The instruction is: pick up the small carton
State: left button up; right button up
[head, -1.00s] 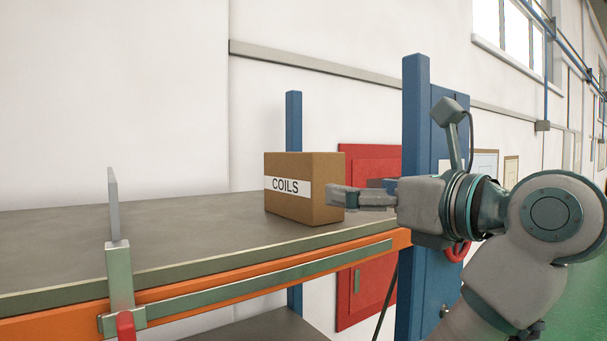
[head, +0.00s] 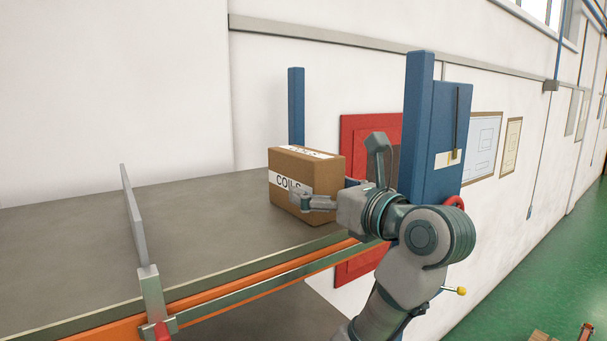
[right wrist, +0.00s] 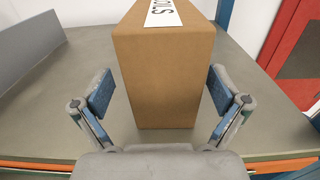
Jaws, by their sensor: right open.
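The small carton (head: 318,169) is a brown box with a white label reading COILS. It stands upright on the grey shelf (head: 200,220) near its right end. My right gripper (head: 305,197) is at the carton's near side and hides part of the label in the head view. In the right wrist view, the carton (right wrist: 165,75) stands between and just beyond the two open fingers of my right gripper (right wrist: 163,100). A gap shows on each side, and neither finger visibly touches it. My left gripper is not in view.
A grey upright plate (head: 133,215) stands on the shelf to the left. Blue posts (head: 296,105) rise behind the carton and to its right (head: 416,120). A red panel (head: 370,135) is on the wall behind. The shelf between plate and carton is clear.

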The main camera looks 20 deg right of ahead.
jog(key=p+x, duration=0.1)
jog(key=x, duration=0.3)
jog(key=shift+f, duration=0.1)
jog(key=shift+d, duration=0.45)
jog(key=c, duration=1.5)
jog(key=shift+a, duration=0.2)
